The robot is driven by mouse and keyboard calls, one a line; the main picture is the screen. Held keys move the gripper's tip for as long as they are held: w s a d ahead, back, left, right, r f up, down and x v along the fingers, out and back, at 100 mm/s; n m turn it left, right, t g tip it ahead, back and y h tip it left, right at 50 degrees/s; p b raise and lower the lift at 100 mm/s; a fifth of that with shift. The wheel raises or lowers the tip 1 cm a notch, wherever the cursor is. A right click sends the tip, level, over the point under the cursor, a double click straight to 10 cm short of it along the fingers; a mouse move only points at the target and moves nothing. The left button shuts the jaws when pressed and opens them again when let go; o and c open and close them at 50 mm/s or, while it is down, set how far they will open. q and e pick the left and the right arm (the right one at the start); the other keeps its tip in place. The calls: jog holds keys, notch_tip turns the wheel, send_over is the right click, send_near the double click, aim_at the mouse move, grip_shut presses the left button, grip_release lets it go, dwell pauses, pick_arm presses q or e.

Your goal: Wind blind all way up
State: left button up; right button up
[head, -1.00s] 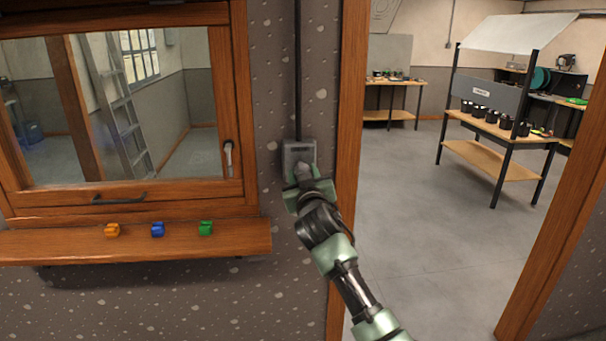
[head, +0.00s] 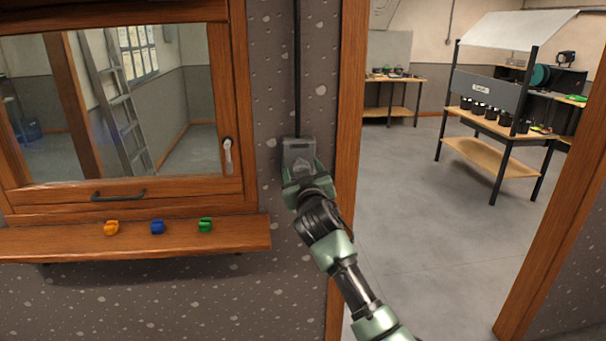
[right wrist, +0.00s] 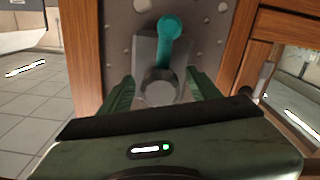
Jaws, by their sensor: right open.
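A grey winder box (head: 299,150) is fixed to the speckled wall between the window and the doorway, with a dark vertical rod (head: 298,70) running up from it. In the right wrist view, a crank with a teal arm and knob (right wrist: 169,30) points up from a round grey hub (right wrist: 161,88) in front of the box. My right gripper (head: 304,172) is at the box; in the right wrist view its green fingers (right wrist: 162,92) are apart, one on each side of the hub. Contact cannot be told. No blind can be made out at the window (head: 150,90). My left gripper is out of view.
A wooden sill (head: 60,243) juts out below the window, carrying orange (head: 111,228), blue (head: 157,227) and green (head: 205,225) small pieces. A wooden door post (head: 348,110) stands close right of the box. Beyond the doorway is open floor with a workbench (head: 490,125).

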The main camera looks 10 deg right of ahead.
jog(key=s+b, duration=0.2)
jog(key=s, duration=0.5)
jog(key=shift+s, duration=0.4)
jog(key=s+d+f+g, duration=0.1)
jog(key=s+f+g, duration=0.15)
jog(key=f, duration=1.65)
jog(key=s+d+f+g, duration=0.2)
jog(key=f+g, duration=0.2)
jog(key=f, duration=1.5)
jog(key=s+d+f+g, duration=0.1)
jog(key=s+f, duration=0.4)
jog(key=f, duration=0.3)
jog(key=s+d+f+g, duration=0.1)
jog(key=s+f+g, duration=0.1)
jog(key=s+f, duration=0.45)
jog(key=s+d+f+g+b, duration=0.1)
jog(key=s+d+f+g, duration=0.25)
jog(key=s+f, duration=1.5)
jog(key=s+d+f+g, duration=0.1)
jog(key=s+f, duration=0.2)
jog(key=s, duration=0.7)
jog(key=s+d+f+g, duration=0.1)
jog(key=s+d+f, duration=0.1)
jog(key=s, duration=0.8)
jog(key=s+d+f+g, duration=0.2)
jog(key=s+f, duration=0.2)
jog(key=s, duration=0.6)
jog(key=shift+s+m, duration=0.15)
jog(key=shift+m, duration=0.25)
